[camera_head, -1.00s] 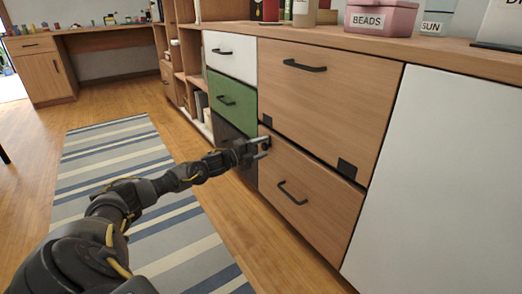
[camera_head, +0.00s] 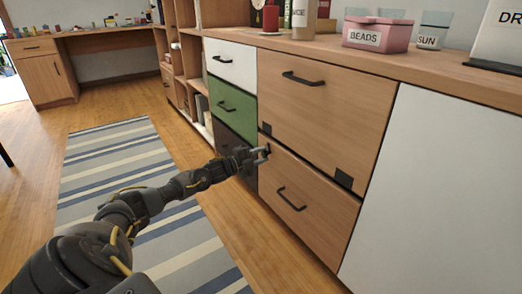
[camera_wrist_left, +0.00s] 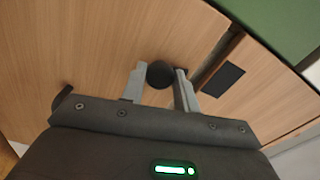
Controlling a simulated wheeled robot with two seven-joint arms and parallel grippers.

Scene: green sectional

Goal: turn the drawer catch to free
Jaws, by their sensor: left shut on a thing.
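The drawer catch is a round dark knob (camera_wrist_left: 160,73) on the wood drawer front, near its upper left corner in the head view. My left gripper (camera_head: 266,154) reaches it from the left. In the wrist view, the left gripper's (camera_wrist_left: 160,86) two grey fingers stand on either side of the knob and are shut on it. The knob's turn angle cannot be told. The lower wood drawer (camera_head: 317,213) looks shut and has a black bar handle (camera_head: 291,199). My right gripper is not in view.
Dark square plates sit at the seam, one left (camera_head: 267,128) and one right (camera_head: 344,179). Above is a wood drawer front (camera_head: 320,105); left are white (camera_head: 231,60) and green (camera_head: 233,105) drawers. A striped rug (camera_head: 120,165) covers open floor.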

